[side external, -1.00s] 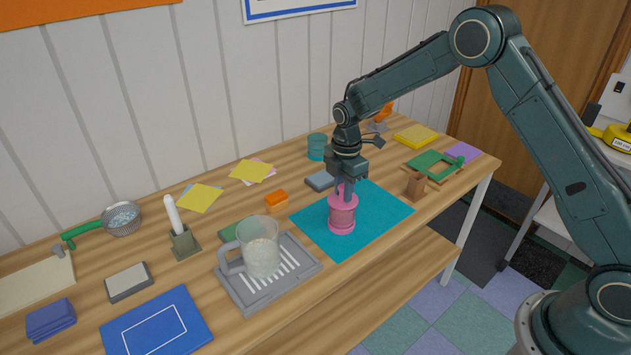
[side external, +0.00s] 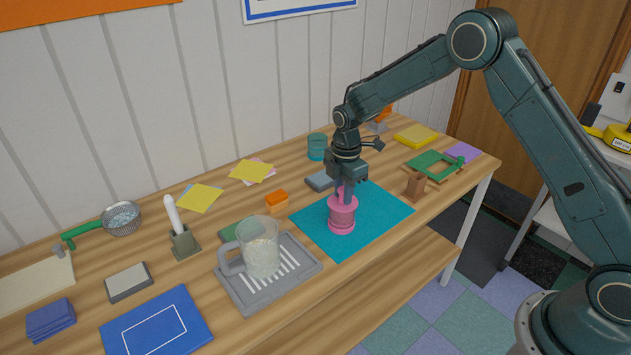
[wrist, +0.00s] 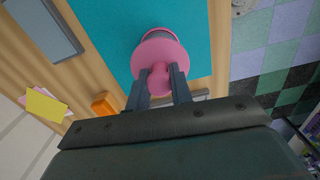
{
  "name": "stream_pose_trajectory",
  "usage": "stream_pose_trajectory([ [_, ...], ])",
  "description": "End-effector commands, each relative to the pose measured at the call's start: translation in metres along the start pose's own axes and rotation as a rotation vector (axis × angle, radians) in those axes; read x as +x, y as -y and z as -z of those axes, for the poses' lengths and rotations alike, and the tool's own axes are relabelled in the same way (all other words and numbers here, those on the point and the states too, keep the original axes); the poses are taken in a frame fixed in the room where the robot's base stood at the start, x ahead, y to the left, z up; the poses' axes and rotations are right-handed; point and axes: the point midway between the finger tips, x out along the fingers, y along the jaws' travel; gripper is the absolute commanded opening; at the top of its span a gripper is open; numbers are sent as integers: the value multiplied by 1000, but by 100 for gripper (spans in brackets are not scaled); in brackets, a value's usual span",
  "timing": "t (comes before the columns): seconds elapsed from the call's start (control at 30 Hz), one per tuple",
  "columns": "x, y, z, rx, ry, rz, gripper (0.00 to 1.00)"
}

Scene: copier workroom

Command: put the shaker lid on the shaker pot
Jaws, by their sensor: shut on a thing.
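The pink shaker pot (side external: 341,224) stands upright on the teal mat (side external: 376,222). The pink shaker lid (side external: 335,202) is at the top of the pot, level as far as I can see. I cannot tell whether it is fully seated. My gripper (side external: 346,192) points down over the pot and is shut on the lid's knob. In the wrist view, the fingers of my gripper (wrist: 158,75) hold the knob from both sides, and the round lid (wrist: 159,52) hides most of the pot.
A glass jug (side external: 262,248) stands on a grey slatted tray (side external: 298,277) left of the mat. An orange block (side external: 276,200) and a grey-blue box (side external: 320,181) lie behind. The mat around the pot is clear.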

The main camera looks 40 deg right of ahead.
Motion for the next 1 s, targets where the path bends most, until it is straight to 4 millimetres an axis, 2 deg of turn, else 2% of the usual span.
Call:
stream_pose_trajectory([
  [0.47,5,0,0,0,0,0,0],
  [0.5,5,0,0,0,0,-1,28],
  [0.6,5,0,0,0,0,0,47],
  [0.8,5,0,0,0,0,0,47],
  [0.9,5,0,0,0,0,0,62],
  [1.0,5,0,0,0,0,0,62],
])
